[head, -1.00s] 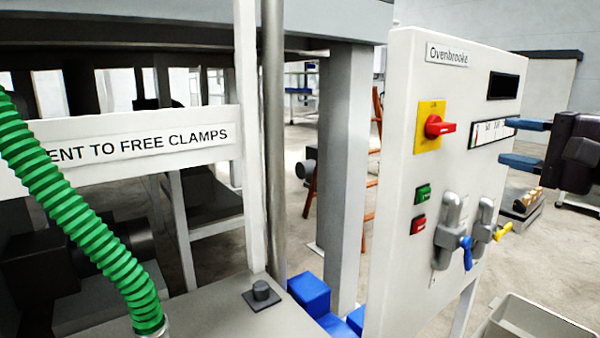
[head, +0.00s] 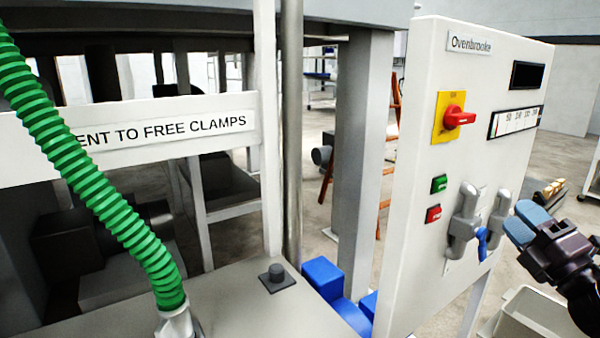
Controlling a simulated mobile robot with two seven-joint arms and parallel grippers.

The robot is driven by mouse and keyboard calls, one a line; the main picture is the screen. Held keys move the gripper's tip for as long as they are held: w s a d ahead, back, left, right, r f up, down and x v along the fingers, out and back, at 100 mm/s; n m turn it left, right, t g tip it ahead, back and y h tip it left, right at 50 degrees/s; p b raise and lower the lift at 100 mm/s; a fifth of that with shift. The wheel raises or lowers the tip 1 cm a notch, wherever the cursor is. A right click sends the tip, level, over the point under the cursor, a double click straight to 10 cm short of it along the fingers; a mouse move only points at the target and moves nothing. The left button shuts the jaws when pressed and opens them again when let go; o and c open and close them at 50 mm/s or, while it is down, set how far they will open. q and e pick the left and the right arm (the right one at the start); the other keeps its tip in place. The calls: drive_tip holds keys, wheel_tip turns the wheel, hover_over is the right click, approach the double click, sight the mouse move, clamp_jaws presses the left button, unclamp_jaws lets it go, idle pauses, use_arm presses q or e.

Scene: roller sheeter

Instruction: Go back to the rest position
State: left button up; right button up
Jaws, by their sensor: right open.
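My right gripper (head: 524,222) is at the right of the head view, in front of the lower right part of the control panel (head: 400,200). Its blue-tipped fingers point up and left, and it is open with nothing seen between the fingers. The second valve (head: 498,210) is partly hidden near the fingers. My left gripper is not in view.
The panel carries a red rotary switch (head: 459,117) on a yellow plate, a green button (head: 439,184) and a red button (head: 433,214). A green corrugated hose (head: 100,190) hangs at the left. A pale bin (head: 530,312) stands below the right gripper.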

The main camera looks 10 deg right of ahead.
drive_tip(key=s+a+f+m+g+h+p, duration=0.1)
drive_tip(key=s+a+f+m+g+h, duration=0.15)
drive_tip(key=f+m, duration=0.8)
drive_tip(key=s+a+f+m+g+h, duration=0.15)
drive_tip(key=s+f+m+g, duration=0.3)
drive_tip(key=f, duration=1.05)
drive_tip(key=s+a+f+m+g+y+p, duration=0.1)
drive_tip(key=s+a+f+m+g, duration=0.3)
drive_tip(key=s+a+f, duration=1)
drive_tip(key=shift+s+a+m+p, duration=0.2)
drive_tip(key=shift+a+m+p, duration=0.35)
drive_tip(key=shift+m, duration=0.65)
